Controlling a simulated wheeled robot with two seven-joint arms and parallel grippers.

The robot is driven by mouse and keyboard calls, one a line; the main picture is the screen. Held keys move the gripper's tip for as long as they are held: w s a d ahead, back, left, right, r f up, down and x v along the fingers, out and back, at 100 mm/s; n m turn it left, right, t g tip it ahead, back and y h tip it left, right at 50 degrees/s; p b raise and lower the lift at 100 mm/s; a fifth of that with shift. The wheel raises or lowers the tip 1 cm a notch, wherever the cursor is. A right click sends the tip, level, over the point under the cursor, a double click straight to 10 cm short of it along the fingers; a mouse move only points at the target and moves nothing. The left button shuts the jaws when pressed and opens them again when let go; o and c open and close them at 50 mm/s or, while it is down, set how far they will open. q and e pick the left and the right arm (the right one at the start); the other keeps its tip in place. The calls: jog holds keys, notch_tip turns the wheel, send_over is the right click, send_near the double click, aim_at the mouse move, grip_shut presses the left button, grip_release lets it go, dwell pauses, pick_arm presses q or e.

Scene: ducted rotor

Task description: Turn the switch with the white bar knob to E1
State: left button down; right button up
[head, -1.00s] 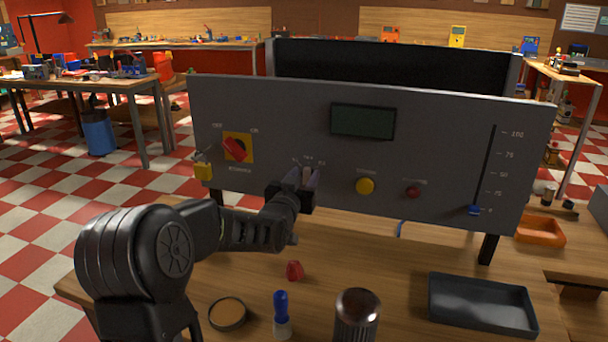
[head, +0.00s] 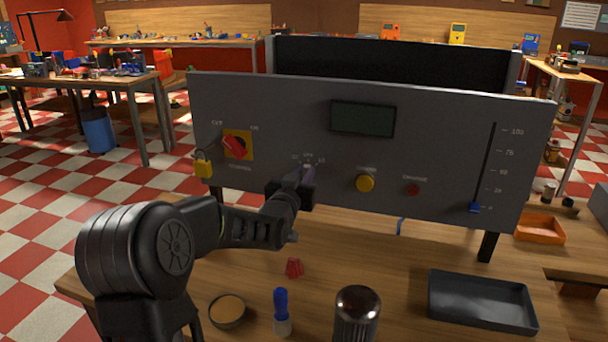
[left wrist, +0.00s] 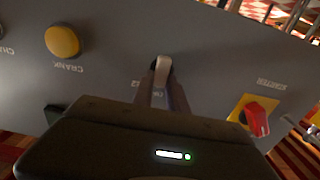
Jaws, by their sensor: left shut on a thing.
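The switch with the white bar knob (left wrist: 162,70) is on the grey panel, below the display. In the left wrist view the pale bar stands between my fingertips, nearly upright in the picture and leaning slightly. My left gripper (left wrist: 163,88) is shut on this knob. In the head view the left gripper (head: 298,178) is against the lower middle of the panel and hides most of the knob. Small labels show above the switch, too small to read surely. My right gripper is not in view.
The panel (head: 270,110) also carries a red rotary switch (head: 236,147), padlock (head: 203,165), yellow button (head: 365,183), red button (head: 413,190) and blue slider (head: 474,208). On the table are a red part (head: 294,267), a round dish (head: 228,310), a blue-handled tool (head: 281,305) and a black tray (head: 482,302).

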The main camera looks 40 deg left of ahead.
pick_arm(q)
jog(key=shift+s+a+f+n+b, duration=0.1)
jog(key=shift+n+b, duration=1.45)
jog(key=shift+b, duration=1)
jog(key=shift+a+f+n+b, duration=0.15)
jog(key=shift+n+b, duration=1.35)
jog(key=shift+b, duration=1.1)
jog(key=shift+s+a+n+b, duration=0.1)
jog(key=shift+n+b, duration=1.45)
jog(key=shift+b, duration=1)
jog(key=c, duration=1.3)
grip_release()
jog(key=shift+r, duration=0.1)
jog(key=shift+s, duration=0.1)
jog(key=v, duration=0.7)
jog(key=shift+s+d+b, duration=0.1)
jog(key=shift+s+b, duration=0.15)
jog(key=shift+b, duration=0.1)
